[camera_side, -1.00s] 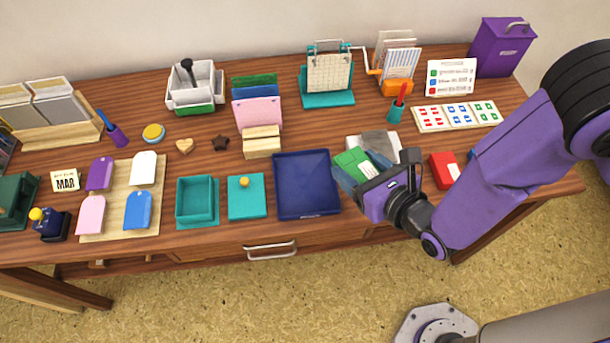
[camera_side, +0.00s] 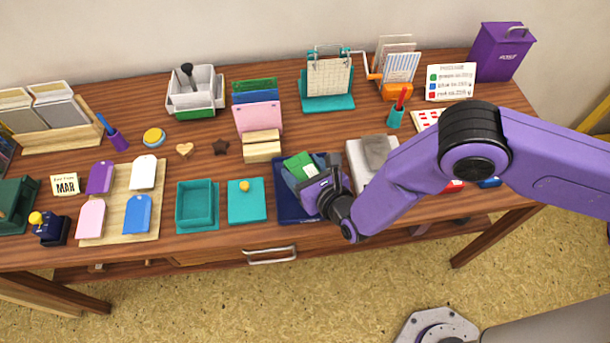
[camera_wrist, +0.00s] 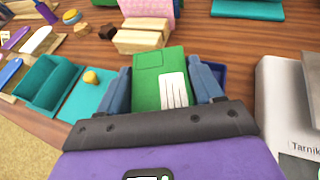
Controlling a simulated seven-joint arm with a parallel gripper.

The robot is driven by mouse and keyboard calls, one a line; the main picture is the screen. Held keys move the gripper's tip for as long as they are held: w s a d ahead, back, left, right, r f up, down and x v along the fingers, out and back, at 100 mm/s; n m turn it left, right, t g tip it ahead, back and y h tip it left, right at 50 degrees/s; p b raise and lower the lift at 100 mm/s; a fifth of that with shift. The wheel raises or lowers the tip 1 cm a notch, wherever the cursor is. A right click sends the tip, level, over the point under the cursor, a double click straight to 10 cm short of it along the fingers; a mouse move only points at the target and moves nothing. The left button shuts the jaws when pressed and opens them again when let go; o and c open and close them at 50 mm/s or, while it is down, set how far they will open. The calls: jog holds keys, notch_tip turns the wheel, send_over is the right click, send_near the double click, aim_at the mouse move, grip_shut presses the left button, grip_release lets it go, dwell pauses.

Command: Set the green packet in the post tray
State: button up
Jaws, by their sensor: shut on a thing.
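The green packet (camera_side: 299,165) with a white label is held between the two fingers of my gripper (camera_side: 298,178). In the wrist view the packet (camera_wrist: 160,78) sits between the blue-grey fingers (camera_wrist: 160,92), its label facing up. The dark blue post tray (camera_side: 284,208) lies under the gripper, and the packet is over it. The gripper and packet cover much of the tray. In the wrist view only a bit of its blue rim (camera_wrist: 218,72) shows. I cannot tell how high the packet is above the tray floor.
A teal lidded pad (camera_side: 247,210) is left of the tray. A postal scale (camera_side: 364,178) is to the right, close to my gripper. A red packet (camera_side: 454,186) is partly hidden behind my arm.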

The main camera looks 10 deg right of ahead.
jog(key=shift+f, duration=1.25)
jog(key=shift+f, duration=0.65)
jog(key=o, duration=1.2)
jog(key=shift+o, duration=0.2)
jog(key=shift+r, duration=0.1)
jog(key=shift+r, duration=0.6)
jog(key=v, duration=1.2)
jog(key=shift+d, duration=0.1)
